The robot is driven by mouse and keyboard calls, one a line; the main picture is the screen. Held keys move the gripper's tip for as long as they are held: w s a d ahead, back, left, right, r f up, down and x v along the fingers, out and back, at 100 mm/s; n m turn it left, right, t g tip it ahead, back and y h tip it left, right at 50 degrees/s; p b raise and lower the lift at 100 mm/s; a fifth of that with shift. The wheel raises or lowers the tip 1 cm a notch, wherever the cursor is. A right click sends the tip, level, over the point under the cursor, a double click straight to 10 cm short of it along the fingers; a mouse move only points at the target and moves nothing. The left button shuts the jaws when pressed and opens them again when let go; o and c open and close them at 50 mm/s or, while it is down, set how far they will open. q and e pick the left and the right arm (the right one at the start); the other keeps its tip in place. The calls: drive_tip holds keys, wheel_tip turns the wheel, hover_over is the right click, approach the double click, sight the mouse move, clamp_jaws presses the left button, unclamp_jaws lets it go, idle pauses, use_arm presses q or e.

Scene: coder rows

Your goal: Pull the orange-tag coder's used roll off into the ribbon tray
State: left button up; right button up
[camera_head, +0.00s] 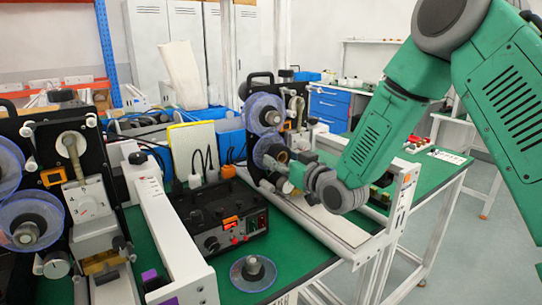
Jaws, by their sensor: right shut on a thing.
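The middle coder (296,108) is a black upright plate with two clear bluish reels, an upper reel (264,113) and a lower reel (262,150). A small orange patch (288,126) shows on it; I cannot tell if it is the tag. My right gripper (282,166) reaches in from the right, shut at the lower reel's hub; its fingertips are small and partly hidden. The lower reel still sits against the coder's face. I cannot make out a ribbon tray for certain. My left gripper is not in view.
Another coder (72,165) with large reels stands at left, also bearing an orange part. A black control box (217,217) and a loose reel (253,273) are on the green table (300,262). White conveyor frames (168,235) flank the box. Blue bins (231,142) stand behind.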

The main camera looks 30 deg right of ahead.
drive_tip(key=shift+s+d, duration=0.35)
drive_tip(key=shift+s, duration=0.45)
drive_tip(key=shift+s+a, duration=0.15)
drive_tip(key=shift+s, duration=0.7)
drive_tip(key=shift+s, duration=0.15)
